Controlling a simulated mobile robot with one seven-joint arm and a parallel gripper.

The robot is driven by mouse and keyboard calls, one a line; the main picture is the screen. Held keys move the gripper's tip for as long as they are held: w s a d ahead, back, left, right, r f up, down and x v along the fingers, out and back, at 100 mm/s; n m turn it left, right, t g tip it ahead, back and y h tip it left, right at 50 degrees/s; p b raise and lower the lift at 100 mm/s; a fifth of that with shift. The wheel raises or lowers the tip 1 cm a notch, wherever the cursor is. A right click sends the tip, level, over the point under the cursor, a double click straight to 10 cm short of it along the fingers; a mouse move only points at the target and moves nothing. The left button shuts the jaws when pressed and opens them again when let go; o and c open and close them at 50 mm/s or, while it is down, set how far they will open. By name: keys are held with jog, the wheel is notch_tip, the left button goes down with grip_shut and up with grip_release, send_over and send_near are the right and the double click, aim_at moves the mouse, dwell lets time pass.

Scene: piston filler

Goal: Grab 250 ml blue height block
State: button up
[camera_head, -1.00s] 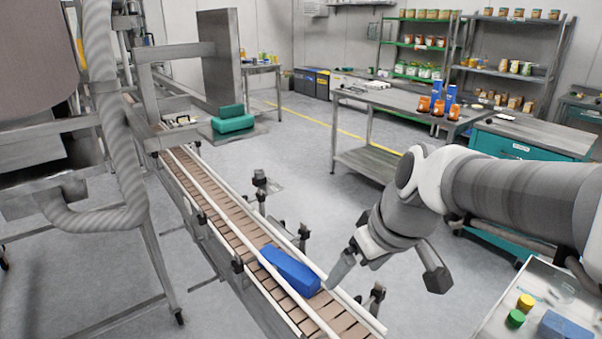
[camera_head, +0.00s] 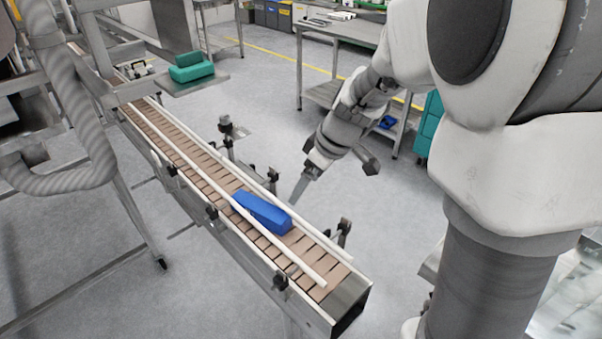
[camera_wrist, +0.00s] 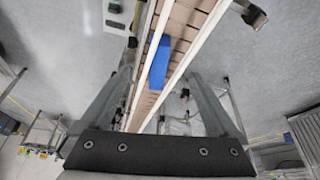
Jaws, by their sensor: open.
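A blue block (camera_head: 263,212) lies lengthwise on the brown slatted conveyor (camera_head: 190,152), between its white side rails and near the conveyor's front end. It also shows in the wrist view (camera_wrist: 159,63), ahead of and between my fingers. No volume marking is readable on it. My gripper (camera_head: 333,181) is open and empty, to the right of the conveyor and apart from the block. In the wrist view its two fingers (camera_wrist: 158,100) are spread wide.
Two teal blocks (camera_head: 192,67) sit on a plate at the conveyor's far side. White rails (camera_head: 228,155) with black clamps run along the belt. A steel frame and ribbed hose (camera_head: 60,165) stand at left. A metal table (camera_head: 345,32) is behind my gripper.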

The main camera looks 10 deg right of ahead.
aim_at(285, 218)
jog(key=b+x, duration=0.2)
jog(key=x, duration=1.5)
jog(key=shift+w+a+f, duration=0.1)
jog(key=shift+w+f, duration=0.05)
grip_shut()
